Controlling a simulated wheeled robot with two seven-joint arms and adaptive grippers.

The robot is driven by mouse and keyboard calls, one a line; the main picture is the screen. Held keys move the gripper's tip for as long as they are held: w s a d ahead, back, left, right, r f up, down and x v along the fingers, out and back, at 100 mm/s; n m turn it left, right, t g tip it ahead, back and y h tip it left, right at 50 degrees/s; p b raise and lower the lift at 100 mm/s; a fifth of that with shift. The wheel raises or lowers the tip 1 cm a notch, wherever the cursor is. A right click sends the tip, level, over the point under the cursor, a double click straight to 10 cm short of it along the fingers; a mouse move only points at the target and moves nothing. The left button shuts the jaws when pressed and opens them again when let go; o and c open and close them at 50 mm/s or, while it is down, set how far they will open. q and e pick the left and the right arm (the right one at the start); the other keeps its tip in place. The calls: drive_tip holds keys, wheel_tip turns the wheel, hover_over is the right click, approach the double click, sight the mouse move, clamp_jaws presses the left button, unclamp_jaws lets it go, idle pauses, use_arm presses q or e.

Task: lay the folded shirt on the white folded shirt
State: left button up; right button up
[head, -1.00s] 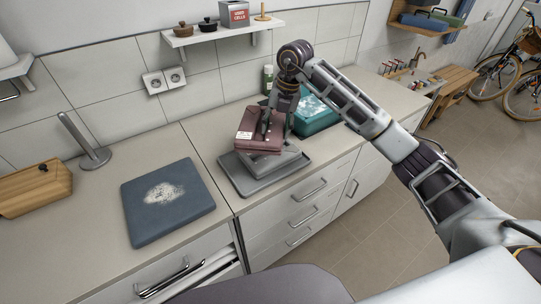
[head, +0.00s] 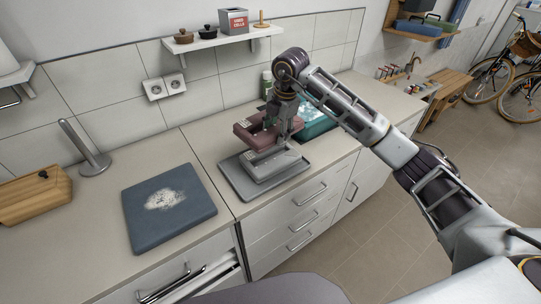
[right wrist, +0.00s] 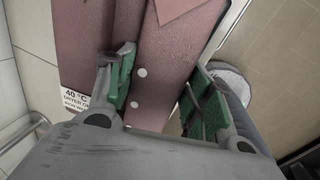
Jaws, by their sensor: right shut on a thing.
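My right gripper (head: 272,122) is shut on a maroon folded shirt (head: 246,134). In the right wrist view the maroon shirt (right wrist: 185,45) lies between the green-padded fingers (right wrist: 163,98), and a white care label (right wrist: 76,100) shows on it. In the head view the held shirt is right above a pale grey-white folded shirt (head: 272,166), which lies on a grey tray (head: 237,182). The fingers hide part of the maroon shirt; I cannot tell whether the two shirts touch. My left gripper is not in view.
A blue folded cloth or mat (head: 170,222) lies on the left counter. A wall shelf (head: 225,40) hangs above. Bare counter lies left of the tray.

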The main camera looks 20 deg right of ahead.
drive_tip(key=shift+m, duration=0.5)
drive_tip(key=shift+f, duration=0.1)
drive_tip(key=shift+f+p, duration=0.45)
drive_tip(key=shift+f, duration=2.55)
drive_tip(key=shift+f, duration=0.1)
drive_tip(key=shift+f+p, duration=0.35)
drive_tip(key=shift+f, duration=1.35)
drive_tip(key=shift+f+b, duration=0.45)
drive_tip(key=shift+f, duration=0.25)
